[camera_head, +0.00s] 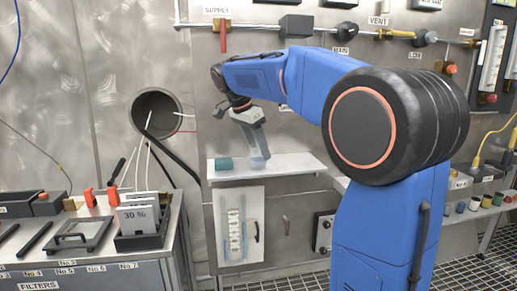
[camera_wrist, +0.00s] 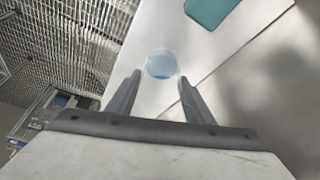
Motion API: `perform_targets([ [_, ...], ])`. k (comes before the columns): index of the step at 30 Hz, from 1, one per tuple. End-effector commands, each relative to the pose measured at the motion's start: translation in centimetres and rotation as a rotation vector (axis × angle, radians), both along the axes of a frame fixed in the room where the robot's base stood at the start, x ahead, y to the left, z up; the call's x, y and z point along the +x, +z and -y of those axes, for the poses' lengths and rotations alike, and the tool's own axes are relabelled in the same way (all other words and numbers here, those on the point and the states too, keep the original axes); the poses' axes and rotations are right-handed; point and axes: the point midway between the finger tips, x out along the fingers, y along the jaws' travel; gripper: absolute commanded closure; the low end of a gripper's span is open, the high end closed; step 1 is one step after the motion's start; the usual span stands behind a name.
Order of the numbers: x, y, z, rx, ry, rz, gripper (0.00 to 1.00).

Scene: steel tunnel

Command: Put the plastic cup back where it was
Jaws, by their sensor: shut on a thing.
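A clear, pale blue plastic cup (camera_wrist: 161,63) sits between the fingertips of my gripper (camera_wrist: 160,77) in the wrist view. In the head view my gripper (camera_head: 256,148) points down over the white wall shelf (camera_head: 290,166), shut on the cup, which shows only faintly at its fingertips. The cup is at or just above the shelf's surface; I cannot tell whether it touches. A teal object (camera_head: 224,163) stands on the shelf left of the gripper. It also shows at the top of the wrist view (camera_wrist: 207,10).
A pipe with valves and gauges (camera_head: 335,32) runs along the wall above. A round wall opening (camera_head: 157,112) with cables lies to the left. A filter bench (camera_head: 95,262) stands at lower left. The shelf's right part looks clear.

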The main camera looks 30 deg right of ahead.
Motion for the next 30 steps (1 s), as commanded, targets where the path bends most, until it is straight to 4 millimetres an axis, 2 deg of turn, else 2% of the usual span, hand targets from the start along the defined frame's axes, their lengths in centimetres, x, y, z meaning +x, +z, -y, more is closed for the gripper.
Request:
perform_targets([
  [2,0.0,-0.2,0.0,0.0,0.0,0.0,0.78],
  [3,0.0,-0.2,0.0,0.0,0.0,0.0,0.46],
  [5,0.0,-0.2,0.0,0.0,0.0,0.0,0.34],
  [17,0.0,0.4,-0.1,0.0,0.0,0.001,0.34],
  [22,0.0,2.5,-1.0,-0.001,0.001,0.003,0.34],
  [30,-0.3,7.4,-3.0,-0.001,0.0,0.002,0.34],
])
